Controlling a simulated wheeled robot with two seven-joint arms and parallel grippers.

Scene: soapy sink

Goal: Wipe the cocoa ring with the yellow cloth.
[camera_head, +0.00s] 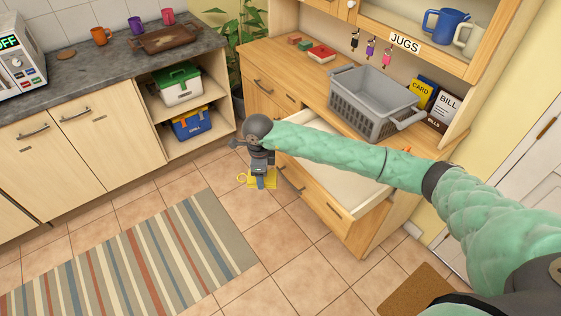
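My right arm comes in from the right, and its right gripper (261,183) points down in front of the open drawer. A flat yellow piece, which looks like the yellow cloth (270,182), shows right around and behind the fingertips, with a small yellow loop at its left. I cannot tell whether the fingers grip it or only overlap it in the picture. A small brown round patch (67,54) lies on the grey counter near the microwave; whether it is the cocoa ring is unclear. My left gripper is not in view.
The grey counter (100,67) at the left holds a microwave (20,62), a brown tray (167,39) and several mugs. A grey crate (372,104) stands on the wooden dresser above an open drawer (345,190). A striped rug (140,262) covers the floor.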

